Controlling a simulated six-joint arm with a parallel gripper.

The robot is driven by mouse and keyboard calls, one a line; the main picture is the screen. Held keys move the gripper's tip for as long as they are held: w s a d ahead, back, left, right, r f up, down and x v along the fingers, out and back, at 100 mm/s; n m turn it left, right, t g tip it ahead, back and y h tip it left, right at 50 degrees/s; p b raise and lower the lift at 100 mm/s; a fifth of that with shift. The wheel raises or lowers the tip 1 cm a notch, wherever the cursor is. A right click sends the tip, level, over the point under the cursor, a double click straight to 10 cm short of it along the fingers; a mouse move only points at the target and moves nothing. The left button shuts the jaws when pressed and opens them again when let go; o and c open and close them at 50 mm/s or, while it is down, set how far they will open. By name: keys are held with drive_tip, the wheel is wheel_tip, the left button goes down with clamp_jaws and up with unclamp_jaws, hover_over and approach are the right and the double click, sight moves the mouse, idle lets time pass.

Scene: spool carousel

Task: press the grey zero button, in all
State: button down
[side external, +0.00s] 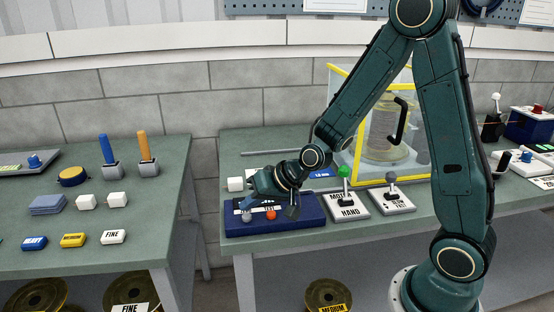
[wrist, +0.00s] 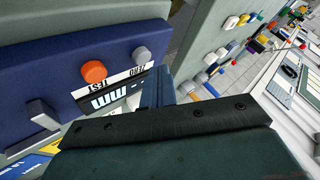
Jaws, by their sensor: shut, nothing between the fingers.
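The grey zero button (wrist: 141,55) stands up from a dark blue panel (wrist: 60,40), beside the upside-down word ZERO. In the side view the grey button (side external: 246,216) is at the panel's left end. An orange TEST button (wrist: 93,71) is next to it; it also shows in the side view (side external: 270,215). My gripper (side external: 258,184) is shut and empty, over the panel's left part. In the wrist view its fingers (wrist: 158,85) lie just beside the grey button, appearing apart from it. I cannot tell its exact height over the panel.
A grey block (wrist: 42,115) rises from the panel on the other side of the orange button. A green-knobbed HAND lever box (side external: 348,199) stands to the right, before a yellow-edged clear enclosure (side external: 375,130). A gap separates the left table (side external: 120,240).

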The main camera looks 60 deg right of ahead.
drive_tip(key=shift+f, duration=0.95)
idle(2.0)
drive_tip(key=shift+r, duration=0.95)
drive_tip(key=shift+r, duration=0.15)
drive_tip(key=shift+r, duration=2.35)
drive_tip(key=shift+r, duration=0.1)
drive_tip(key=s+d+r+n+g+h, duration=0.1)
drive_tip(key=s+r, duration=0.2)
drive_tip(key=s, duration=0.5)
drive_tip(key=s+r+n+g+h, duration=0.1)
drive_tip(key=s+r, duration=0.3)
drive_tip(key=s, duration=0.4)
drive_tip(key=s+d+r+n+g+h, duration=0.1)
drive_tip(key=s+r+n, duration=0.1)
drive_tip(key=s, duration=0.6)
drive_tip(key=shift+s+d+r+n, duration=0.3)
drive_tip(key=shift+s+r+n, duration=0.1)
drive_tip(key=shift+r, duration=0.45)
